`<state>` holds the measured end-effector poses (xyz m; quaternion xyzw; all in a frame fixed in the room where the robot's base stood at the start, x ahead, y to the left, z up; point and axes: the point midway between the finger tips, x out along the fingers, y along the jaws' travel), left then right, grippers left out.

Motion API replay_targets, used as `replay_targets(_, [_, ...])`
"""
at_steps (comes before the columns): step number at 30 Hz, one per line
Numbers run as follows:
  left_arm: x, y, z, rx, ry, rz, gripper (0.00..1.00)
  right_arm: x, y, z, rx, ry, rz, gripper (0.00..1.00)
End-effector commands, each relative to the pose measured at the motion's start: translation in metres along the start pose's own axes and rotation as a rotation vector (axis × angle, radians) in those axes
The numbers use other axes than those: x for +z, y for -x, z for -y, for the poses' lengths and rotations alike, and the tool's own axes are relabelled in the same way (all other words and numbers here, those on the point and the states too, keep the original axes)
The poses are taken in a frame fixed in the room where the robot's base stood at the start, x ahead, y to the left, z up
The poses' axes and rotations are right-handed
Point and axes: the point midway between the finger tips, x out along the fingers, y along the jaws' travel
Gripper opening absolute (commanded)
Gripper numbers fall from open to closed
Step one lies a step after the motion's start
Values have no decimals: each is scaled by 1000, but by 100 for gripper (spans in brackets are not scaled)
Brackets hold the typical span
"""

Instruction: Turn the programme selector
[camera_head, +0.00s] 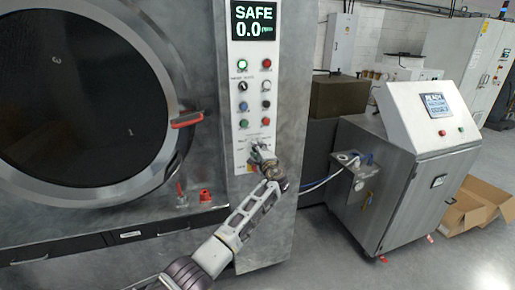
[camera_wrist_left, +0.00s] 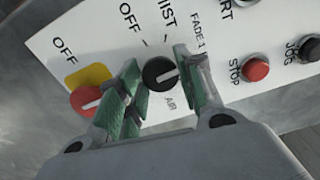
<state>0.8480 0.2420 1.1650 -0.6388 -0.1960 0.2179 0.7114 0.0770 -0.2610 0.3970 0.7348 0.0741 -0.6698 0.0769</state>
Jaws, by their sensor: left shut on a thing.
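The programme selector is a black round knob (camera_wrist_left: 160,74) with a white pointer line, on a white label plate (camera_wrist_left: 225,75) in the left wrist view. Its pointer aims to the right. The labels OFF, MIST, FADE 1 and AIR are around it. My left gripper (camera_wrist_left: 158,86) is shut on the knob, one green-padded finger on each side. In the head view my left gripper (camera_head: 261,158) is at the lower part of the control panel (camera_head: 256,103) and hides the knob there. My right gripper is not in view.
A red knob on a yellow plate (camera_wrist_left: 88,98) sits left of the selector, close to a finger. A red STOP button (camera_wrist_left: 256,69) is to the right. The round door (camera_head: 85,95) with a red handle (camera_head: 187,119) is left of the panel. A console (camera_head: 410,165) stands right.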

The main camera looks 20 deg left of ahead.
Motion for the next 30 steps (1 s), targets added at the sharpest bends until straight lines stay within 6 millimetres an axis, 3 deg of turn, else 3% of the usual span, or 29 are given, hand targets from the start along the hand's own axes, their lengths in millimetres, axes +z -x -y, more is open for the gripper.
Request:
replay_targets(6, [-1,0,4,-2,-190,-4,12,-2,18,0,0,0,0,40])
replay_targets(15, [-2,1,2,-1,-364,-5,12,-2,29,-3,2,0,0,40])
replay_targets(30, [-2,1,-1,0,-417,-5,12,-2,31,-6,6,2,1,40])
